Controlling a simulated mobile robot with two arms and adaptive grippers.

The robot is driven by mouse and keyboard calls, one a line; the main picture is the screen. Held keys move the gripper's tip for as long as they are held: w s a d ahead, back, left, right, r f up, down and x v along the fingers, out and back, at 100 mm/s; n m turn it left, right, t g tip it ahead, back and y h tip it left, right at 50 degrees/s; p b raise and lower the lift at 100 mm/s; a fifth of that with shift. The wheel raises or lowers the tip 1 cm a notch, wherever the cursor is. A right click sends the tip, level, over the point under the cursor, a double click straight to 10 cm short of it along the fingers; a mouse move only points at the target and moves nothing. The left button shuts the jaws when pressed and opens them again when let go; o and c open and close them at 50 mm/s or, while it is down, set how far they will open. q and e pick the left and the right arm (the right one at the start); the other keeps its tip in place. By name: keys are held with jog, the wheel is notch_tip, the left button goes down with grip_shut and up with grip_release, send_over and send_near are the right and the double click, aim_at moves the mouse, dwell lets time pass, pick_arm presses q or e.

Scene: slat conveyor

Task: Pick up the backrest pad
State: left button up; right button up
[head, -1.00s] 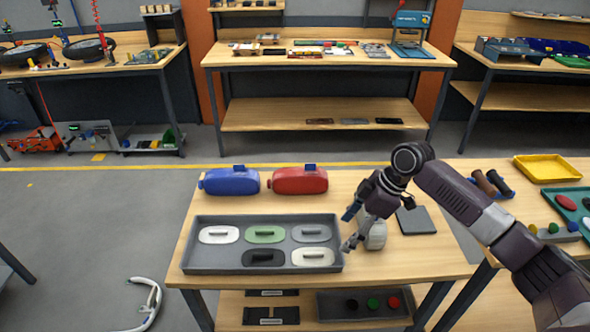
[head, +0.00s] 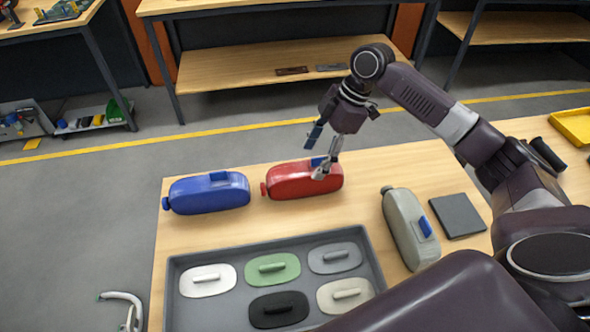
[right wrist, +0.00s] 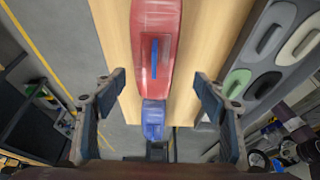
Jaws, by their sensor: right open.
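No piece is plainly marked as the backrest pad. Three rounded, elongated pieces with blue tabs lie on the wooden table: a blue one (head: 208,194), a red one (head: 300,182) and a grey one (head: 408,228). My right gripper (head: 319,152) is open and empty over the red piece, one finger overlapping it in the head view. In the right wrist view, the red piece (right wrist: 155,25) runs up from between the open fingers (right wrist: 160,88), with the blue piece (right wrist: 153,120) beyond its end. Contact cannot be told. My left gripper is not in view.
A grey tray (head: 180,270) at the front holds several oval handled pieces, white, green, grey, black and cream. A dark square plate (head: 458,215) lies right of the grey piece. Bare tabletop separates the pieces. A workbench (head: 220,70) stands across the floor.

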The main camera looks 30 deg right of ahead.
aim_at(307, 169)
jog(key=shift+w+f, duration=0.25)
jog(key=shift+f, duration=0.25)
jog(key=shift+w+f, duration=0.1)
jog(key=shift+a+f, duration=0.2)
jog(key=shift+f, duration=0.15)
jog(key=shift+x, duration=0.75)
jog(key=p+x, duration=0.1)
jog(key=x, duration=0.1)
jog(key=p+x, duration=0.1)
jog(key=x, duration=0.1)
jog(key=shift+w+d+f, duration=0.15)
jog(key=shift+f, duration=0.5)
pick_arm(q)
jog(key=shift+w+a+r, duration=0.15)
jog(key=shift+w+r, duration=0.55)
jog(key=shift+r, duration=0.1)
pick_arm(e)
jog(key=shift+c, duration=0.6)
